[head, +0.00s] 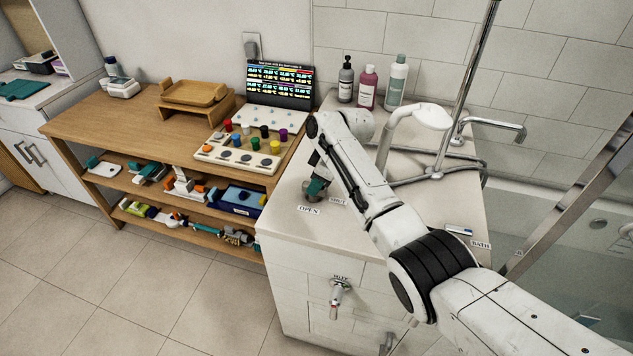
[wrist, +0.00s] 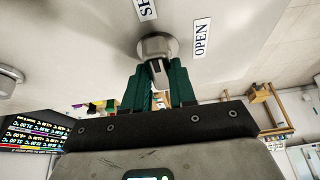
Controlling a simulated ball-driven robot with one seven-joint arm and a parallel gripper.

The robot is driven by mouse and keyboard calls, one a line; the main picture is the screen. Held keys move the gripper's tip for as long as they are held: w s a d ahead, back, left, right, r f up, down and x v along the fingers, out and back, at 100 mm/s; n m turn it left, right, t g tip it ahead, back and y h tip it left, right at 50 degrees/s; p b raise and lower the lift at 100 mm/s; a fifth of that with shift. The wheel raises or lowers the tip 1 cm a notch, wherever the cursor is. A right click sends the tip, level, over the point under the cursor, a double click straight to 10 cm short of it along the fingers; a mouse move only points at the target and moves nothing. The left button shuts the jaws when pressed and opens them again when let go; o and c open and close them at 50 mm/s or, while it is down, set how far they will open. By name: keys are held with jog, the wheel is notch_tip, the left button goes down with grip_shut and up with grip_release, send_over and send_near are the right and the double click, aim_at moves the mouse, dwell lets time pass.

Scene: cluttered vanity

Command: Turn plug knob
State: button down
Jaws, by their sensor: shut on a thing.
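The plug knob (head: 309,195) is a small grey metal knob on the pale vanity top, near its left front corner. An OPEN label (head: 309,210) lies just in front of it, and another label, partly hidden, lies to its right. In the wrist view the knob (wrist: 153,44) has a round base and a short lever, beside the OPEN label (wrist: 201,38) and a cut-off label starting "SH" (wrist: 147,8). My gripper (head: 318,186) reaches down to the knob. In the wrist view its green fingers (wrist: 160,72) are shut on the knob's lever, one on each side.
Three bottles (head: 367,88) stand at the back of the vanity, left of a tall metal pipe with a spout (head: 498,127). A wooden bench (head: 130,115) with a knob panel (head: 240,150) and a screen (head: 281,82) stands to the left. A tap (head: 337,296) sticks out from the vanity front.

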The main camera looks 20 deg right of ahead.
jog(key=shift+r, duration=0.1)
jog(key=m+t+p, duration=0.1)
jog(key=m+p, duration=0.1)
jog(key=m, duration=0.1)
jog(key=shift+s+a+h, duration=0.1)
jog(key=shift+h, duration=0.3)
jog(key=m+h, duration=0.1)
jog(key=m, duration=0.2)
jog(key=m+t+h+p, duration=0.1)
jog(key=m, duration=0.1)
jog(key=shift+a+m, duration=0.15)
jog(key=shift+m, duration=0.25)
jog(key=m+h+b, duration=0.1)
jog(key=m+h, duration=0.1)
jog(key=m, duration=0.3)
jog(key=shift+a+b, duration=0.15)
jog(key=shift+b, duration=0.15)
jog(key=shift+m+g+h+b, duration=0.2)
jog(key=shift+m+h+b, duration=0.15)
jog(key=shift+m+b, duration=0.45)
jog(key=shift+m+g+h+b, duration=0.2)
jog(key=shift+m+h+b, duration=0.15)
jog(key=shift+m, duration=0.85)
jog(key=c, duration=0.9)
grip_release()
